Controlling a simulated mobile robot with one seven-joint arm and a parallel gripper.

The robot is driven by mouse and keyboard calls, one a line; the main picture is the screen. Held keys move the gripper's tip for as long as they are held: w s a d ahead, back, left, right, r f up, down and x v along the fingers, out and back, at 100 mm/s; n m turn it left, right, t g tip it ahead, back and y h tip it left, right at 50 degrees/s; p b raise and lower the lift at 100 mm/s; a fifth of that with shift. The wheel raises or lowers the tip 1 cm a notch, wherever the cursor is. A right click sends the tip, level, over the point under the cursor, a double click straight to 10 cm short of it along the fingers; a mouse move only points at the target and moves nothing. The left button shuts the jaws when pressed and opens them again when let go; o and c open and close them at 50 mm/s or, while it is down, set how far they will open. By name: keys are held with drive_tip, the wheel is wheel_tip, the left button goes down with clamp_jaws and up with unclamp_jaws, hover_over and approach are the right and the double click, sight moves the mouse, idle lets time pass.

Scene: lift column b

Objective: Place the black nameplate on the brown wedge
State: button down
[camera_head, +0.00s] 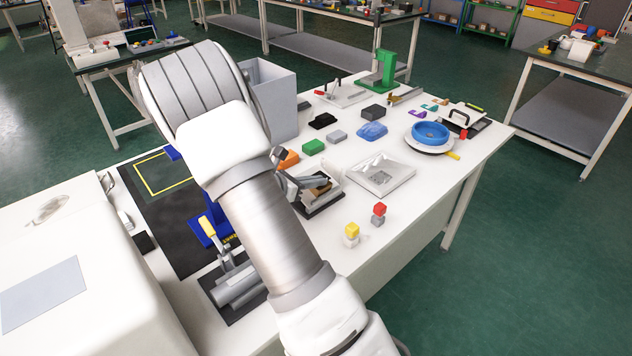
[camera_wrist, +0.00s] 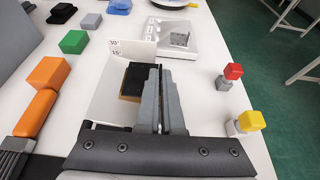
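The brown wedge (camera_wrist: 130,98) sits in front of a pale upright card with angle marks, just left of my gripper's fingers in the wrist view. In the head view its brown side (camera_head: 322,190) shows partly behind the gripper. A black slab, which looks like the nameplate (camera_wrist: 136,76), lies tilted on top of the wedge. Its right part is hidden behind the left finger. My gripper (camera_wrist: 161,72) has its grey fingers close together, with only a narrow dark line between them. I see nothing clearly held. Whether the fingers touch the slab is unclear.
A white tray (camera_wrist: 178,42) with a grey block lies beyond. Red and yellow cubes stand on pale blocks at right (camera_head: 379,210) (camera_head: 352,230). Orange (camera_wrist: 45,75) and green (camera_wrist: 74,42) blocks lie at left. A tall grey bin (camera_head: 272,95) stands behind my arm.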

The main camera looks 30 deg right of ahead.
drive_tip(key=shift+f, duration=0.15)
drive_tip(key=c, duration=1.5)
unclamp_jaws()
drive_tip(key=o, duration=0.4)
drive_tip(key=shift+o, duration=0.2)
drive_tip(key=p+v, duration=0.2)
drive_tip(key=v, duration=1)
drive_tip(key=s+a+r+m+t+y, duration=0.2)
drive_tip(key=s+a+r+m+y, duration=0.4)
drive_tip(key=s+r+m, duration=0.2)
drive_tip(key=s+a+r+m+t+y, duration=0.1)
drive_tip(key=s+a+r+m+y, duration=0.5)
drive_tip(key=s+m, duration=0.5)
drive_tip(key=s+r+y, duration=0.1)
drive_tip(key=s+r, duration=0.1)
drive_tip(key=s, duration=0.1)
drive_tip(key=shift+s+a+r+m+t, duration=0.2)
drive_tip(key=shift+s+a+m+t, duration=0.1)
drive_tip(key=shift+m+t, duration=0.1)
